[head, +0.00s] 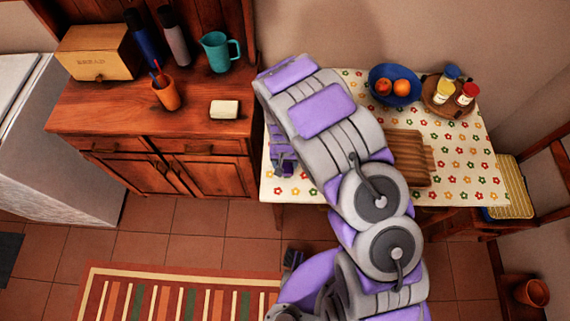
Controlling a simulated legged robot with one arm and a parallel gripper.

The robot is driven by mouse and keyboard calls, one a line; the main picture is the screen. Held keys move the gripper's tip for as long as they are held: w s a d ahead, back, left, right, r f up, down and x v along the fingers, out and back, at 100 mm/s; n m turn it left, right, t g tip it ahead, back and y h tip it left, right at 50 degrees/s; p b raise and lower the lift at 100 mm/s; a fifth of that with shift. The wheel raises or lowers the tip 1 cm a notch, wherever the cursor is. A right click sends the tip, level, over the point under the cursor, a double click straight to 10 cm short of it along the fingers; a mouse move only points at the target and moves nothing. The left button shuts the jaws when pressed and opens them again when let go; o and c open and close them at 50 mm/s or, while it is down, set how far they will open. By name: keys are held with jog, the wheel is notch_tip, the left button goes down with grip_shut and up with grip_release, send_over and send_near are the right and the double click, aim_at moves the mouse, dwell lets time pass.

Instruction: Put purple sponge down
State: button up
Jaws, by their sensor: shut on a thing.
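My arm reaches up across the picture and bends down at the left edge of the table (291,185). My gripper (282,163) is partly visible there, beside the arm links and over the left edge of the flowered tablecloth. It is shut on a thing. I cannot pick out the purple sponge clearly, because the gripper and arm have purple parts too and the arm covers much of this area.
A blue bowl of fruit (408,93), a round tray with bottles (436,101) and a wooden board (412,160) are on the table. The cabinet (190,130) on the left holds a teal jug (219,52), an orange cup (166,96) and a cream block (224,109). A chair (515,190) stands right.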

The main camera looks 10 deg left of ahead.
jog(key=shift+d+f, duration=0.2)
jog(key=shift+f, duration=0.4)
jog(key=shift+s+d+r, duration=0.1)
jog(key=shift+d+r, duration=0.05)
jog(key=shift+d, duration=0.4)
jog(key=o, duration=1)
jog(key=shift+a, duration=0.5)
jog(key=shift+d, duration=0.1)
jog(key=shift+d, duration=0.1)
